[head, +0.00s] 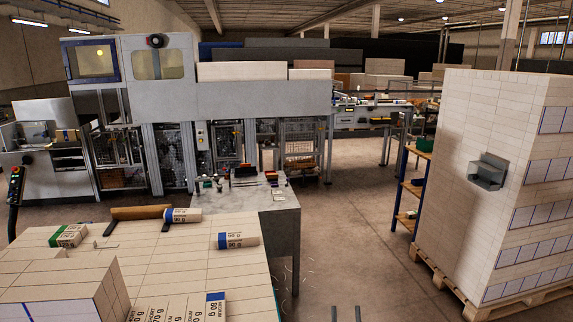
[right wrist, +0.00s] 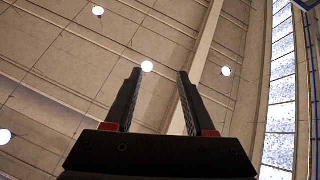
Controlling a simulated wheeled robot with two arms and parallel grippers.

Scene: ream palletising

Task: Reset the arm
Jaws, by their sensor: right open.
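My right gripper (head: 345,313) shows at the bottom edge of the head view as two dark fingertips with a gap between them. It is over the floor, apart from the table and the pallet stack. In the right wrist view the right gripper (right wrist: 156,85) is open, with nothing between its two black fingers. My left gripper is not in the head view.
A layer of wrapped reams (head: 150,270) covers the near-left surface, with loose labelled reams (head: 239,240) on top. A grey table (head: 270,196) holds small items. A tall ream stack (head: 463,150) stands on a wooden pallet (head: 440,278) at right. Open floor (head: 350,225) lies between.

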